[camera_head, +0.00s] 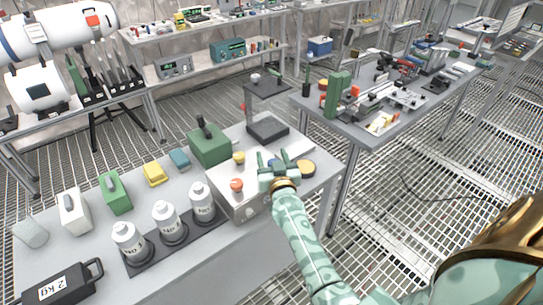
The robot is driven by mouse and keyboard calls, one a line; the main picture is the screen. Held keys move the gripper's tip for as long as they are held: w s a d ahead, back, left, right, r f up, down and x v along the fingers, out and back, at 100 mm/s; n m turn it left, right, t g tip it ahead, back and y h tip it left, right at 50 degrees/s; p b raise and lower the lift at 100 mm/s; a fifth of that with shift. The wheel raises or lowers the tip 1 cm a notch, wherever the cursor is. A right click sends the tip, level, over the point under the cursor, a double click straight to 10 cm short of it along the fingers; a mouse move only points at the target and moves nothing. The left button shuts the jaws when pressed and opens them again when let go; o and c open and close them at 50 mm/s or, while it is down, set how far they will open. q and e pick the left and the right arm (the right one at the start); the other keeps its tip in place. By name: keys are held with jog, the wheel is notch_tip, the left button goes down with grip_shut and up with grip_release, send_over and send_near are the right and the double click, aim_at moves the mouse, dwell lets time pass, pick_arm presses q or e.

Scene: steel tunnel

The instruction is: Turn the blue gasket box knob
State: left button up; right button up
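The gasket box (226,174) is a low, light grey metal box on the bench, with several coloured knobs on its top. The blue knob (272,162) shows as a small patch of blue between the fingers of my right gripper (273,160). The gripper is pale green and sits over the right part of the box top. Its two fingers are apart, one on each side of the blue knob; whether they touch it I cannot tell. My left gripper is out of view.
An orange knob (236,185), a yellow knob (239,157) and a tan round knob (306,167) sit around the gripper. A green box (208,148) and a dark stand (267,128) are behind. White canisters (203,205) stand close to the left.

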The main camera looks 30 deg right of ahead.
jog(key=c, duration=1)
jog(key=shift+f+n+y, duration=0.1)
jog(key=shift+n+y, duration=0.2)
jog(key=shift+y, duration=0.2)
